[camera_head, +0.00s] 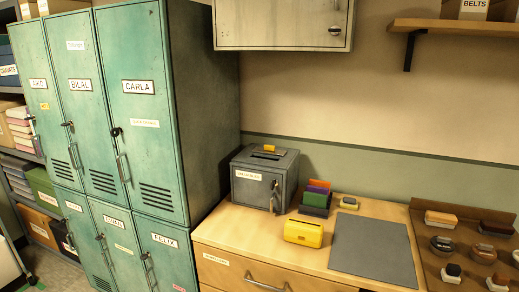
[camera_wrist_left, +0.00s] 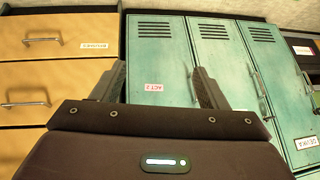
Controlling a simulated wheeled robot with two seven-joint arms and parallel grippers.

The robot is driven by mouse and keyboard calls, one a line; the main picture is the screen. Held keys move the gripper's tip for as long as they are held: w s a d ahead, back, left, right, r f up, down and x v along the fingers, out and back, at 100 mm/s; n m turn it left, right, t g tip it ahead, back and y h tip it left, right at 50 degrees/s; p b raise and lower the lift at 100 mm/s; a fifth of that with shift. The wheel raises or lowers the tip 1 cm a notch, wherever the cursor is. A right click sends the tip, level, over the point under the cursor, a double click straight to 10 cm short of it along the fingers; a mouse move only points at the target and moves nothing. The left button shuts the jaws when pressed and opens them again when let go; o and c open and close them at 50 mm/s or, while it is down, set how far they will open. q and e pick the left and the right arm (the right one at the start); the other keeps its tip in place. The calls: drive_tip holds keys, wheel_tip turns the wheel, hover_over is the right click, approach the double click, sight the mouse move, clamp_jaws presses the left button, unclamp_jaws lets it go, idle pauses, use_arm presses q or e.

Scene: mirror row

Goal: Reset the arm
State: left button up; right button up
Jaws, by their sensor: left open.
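My left gripper (camera_wrist_left: 156,82) shows only in the left wrist view. Its two dark fingers stand wide apart with nothing between them, so it is open and empty. Beyond the fingers are teal locker doors (camera_wrist_left: 160,58), one with a red-lettered label, and a wooden drawer unit (camera_wrist_left: 75,72) to the left. No arm or gripper of mine is clearly visible in the head view. My right gripper shows in neither view.
Teal lockers (camera_head: 177,100) with name labels stand left in the head view. A wooden counter (camera_head: 225,232) holds a grey slotted box (camera_head: 250,190), a yellow box (camera_head: 303,232) and a grey mat (camera_head: 372,248). A brown tray (camera_head: 424,262) holds several brushes. A wall cabinet (camera_head: 275,24) hangs above.

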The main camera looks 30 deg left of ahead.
use_arm(q)
drive_tip(key=s+d+f+m+g, duration=0.1)
drive_tip(key=s+d+f, duration=0.5)
drive_tip(key=d+f, duration=0.3)
drive_tip(key=s+d+f+g, duration=0.2)
drive_tip(key=s+d+f, duration=0.4)
drive_tip(key=d, duration=0.4)
drive_tip(key=s+d+f+m, duration=0.1)
drive_tip(key=s+d+f, duration=0.1)
drive_tip(key=d, duration=0.6)
drive_tip(key=s+d+f+m+g+h, duration=0.1)
drive_tip(key=s+d+f, duration=0.2)
drive_tip(key=d, duration=0.4)
drive_tip(key=s+d+f+m+g+h, duration=0.1)
drive_tip(key=s+d+f, duration=0.1)
drive_tip(key=d, duration=0.6)
drive_tip(key=shift+s+d+f, duration=0.15)
drive_tip(key=shift+s+d, duration=0.05)
drive_tip(key=shift+d, duration=0.15)
